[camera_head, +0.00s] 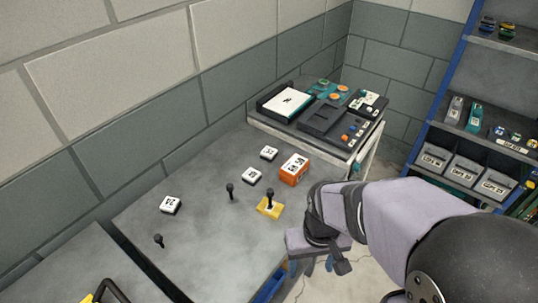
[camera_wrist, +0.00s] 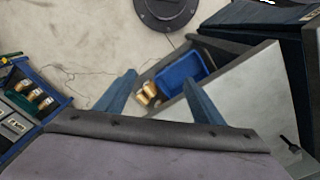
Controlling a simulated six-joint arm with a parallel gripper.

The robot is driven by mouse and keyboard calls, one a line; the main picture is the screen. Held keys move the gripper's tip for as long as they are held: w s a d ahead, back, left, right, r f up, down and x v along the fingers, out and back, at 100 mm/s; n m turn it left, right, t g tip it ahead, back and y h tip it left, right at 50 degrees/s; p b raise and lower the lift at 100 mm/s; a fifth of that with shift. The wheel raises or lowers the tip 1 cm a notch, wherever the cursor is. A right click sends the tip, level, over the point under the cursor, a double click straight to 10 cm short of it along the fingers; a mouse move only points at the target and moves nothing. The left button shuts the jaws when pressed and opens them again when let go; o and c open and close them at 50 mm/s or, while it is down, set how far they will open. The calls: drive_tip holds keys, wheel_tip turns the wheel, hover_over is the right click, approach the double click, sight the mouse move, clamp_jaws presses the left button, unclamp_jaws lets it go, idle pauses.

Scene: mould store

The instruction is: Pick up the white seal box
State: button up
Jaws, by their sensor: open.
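Three small white boxes with dark print lie on the grey table in the head view: one at the left (camera_head: 170,204), one in the middle (camera_head: 251,176) and one further back (camera_head: 269,153). The print is too small to tell which is the seal box. My gripper (camera_head: 310,270) is off the table's right front edge, apart from all of them. Its blue fingers are open and empty, and they also show in the wrist view (camera_wrist: 158,80). No white box shows clearly there.
An orange box (camera_head: 294,170), a yellow block (camera_head: 270,207) and black upright pegs (camera_head: 231,191) stand on the table. A dark tray unit (camera_head: 325,117) is at the back. Shelving (camera_head: 470,130) stands right. The wrist view shows a blue bin (camera_wrist: 182,70) beside the table.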

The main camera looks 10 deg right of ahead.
sight(270, 151)
drive_tip(key=w+d+r+n+t+b, duration=0.1)
drive_tip(key=w+d+r+t, duration=0.15)
drive_tip(key=w, duration=0.85)
drive_tip(key=w+d+r+t+h+b, duration=0.15)
drive_tip(key=w+d+t, duration=0.25)
drive_tip(key=w, duration=0.7)
drive_tip(key=w+d+r+n+t+y+b, duration=0.15)
drive_tip(key=w+d+t, duration=0.25)
drive_tip(key=w, duration=0.7)
drive_tip(key=w+a+n+t+y+b, duration=0.2)
drive_tip(key=w+a+n+y, duration=0.15)
drive_tip(key=w, duration=0.25)
drive_tip(key=f+n+g+y, duration=0.1)
drive_tip(key=s+a+f+n+g+y+b, duration=0.1)
drive_tip(key=y, duration=0.1)
drive_tip(key=s+f+g+y, duration=0.1)
drive_tip(key=y, duration=0.1)
drive_tip(key=shift+s+a+f+n, duration=0.2)
drive_tip(key=shift+f+n, duration=0.2)
drive_tip(key=shift+s+a+f+g+y, duration=0.1)
drive_tip(key=shift+s+f+g+y, duration=0.15)
drive_tip(key=shift+s, duration=0.05)
drive_tip(key=shift+p+x, duration=0.3)
drive_tip(key=shift+x, duration=5.7)
